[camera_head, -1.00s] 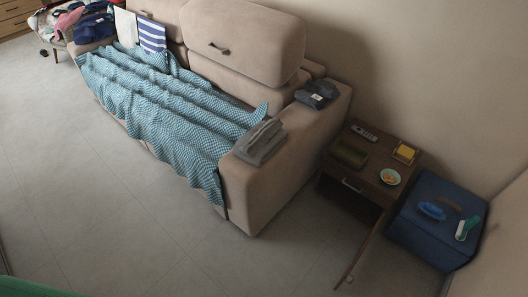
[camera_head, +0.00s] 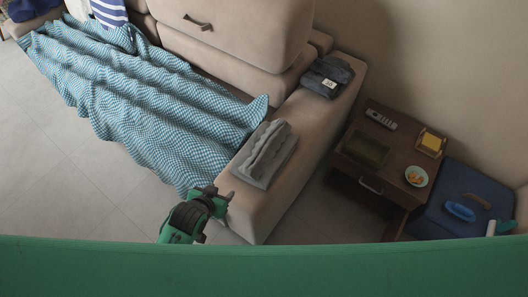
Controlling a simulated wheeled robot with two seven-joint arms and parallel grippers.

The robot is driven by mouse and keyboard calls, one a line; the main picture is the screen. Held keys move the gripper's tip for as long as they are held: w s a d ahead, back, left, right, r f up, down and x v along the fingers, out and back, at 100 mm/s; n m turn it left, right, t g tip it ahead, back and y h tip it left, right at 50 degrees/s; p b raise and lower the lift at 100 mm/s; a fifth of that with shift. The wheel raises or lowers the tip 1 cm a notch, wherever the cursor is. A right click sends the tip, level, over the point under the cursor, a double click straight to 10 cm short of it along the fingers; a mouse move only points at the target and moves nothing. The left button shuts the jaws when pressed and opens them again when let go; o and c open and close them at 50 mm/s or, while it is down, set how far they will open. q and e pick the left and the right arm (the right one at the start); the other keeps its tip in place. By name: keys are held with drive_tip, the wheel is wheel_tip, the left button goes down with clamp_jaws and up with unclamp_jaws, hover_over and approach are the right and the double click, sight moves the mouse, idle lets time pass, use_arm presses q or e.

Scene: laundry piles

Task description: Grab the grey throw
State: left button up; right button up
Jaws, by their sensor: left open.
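The grey throw (camera_head: 265,155) lies folded in a stack on the front end of the sofa's right armrest. My left gripper (camera_head: 225,198) is open and empty, near the front of the armrest, just below and left of the throw in the picture. It appears apart from the throw. My right gripper is not in view.
A teal patterned blanket (camera_head: 130,95) covers the sofa seat. Dark folded clothing (camera_head: 328,76) lies farther back on the armrest (camera_head: 312,110). A wooden side table (camera_head: 395,150) holds a remote, a tray and a bowl (camera_head: 416,177).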

use_arm(q)
drive_tip(key=w+d+r+m+t+h, duration=0.2)
drive_tip(key=w+d+r+t+h, duration=0.1)
drive_tip(key=w+d+r, duration=0.25)
approach(264, 147)
drive_tip(key=shift+h, duration=0.3)
drive_tip(key=w+f, duration=0.1)
drive_tip(key=w+d+f, duration=0.1)
drive_tip(key=w, duration=0.1)
drive_tip(key=shift+w+f, duration=0.15)
drive_tip(key=shift+w, duration=0.15)
drive_tip(key=shift+d+x, duration=0.25)
drive_tip(key=shift+x, duration=2.5)
drive_tip(key=shift+c, duration=0.6)
clamp_jaws()
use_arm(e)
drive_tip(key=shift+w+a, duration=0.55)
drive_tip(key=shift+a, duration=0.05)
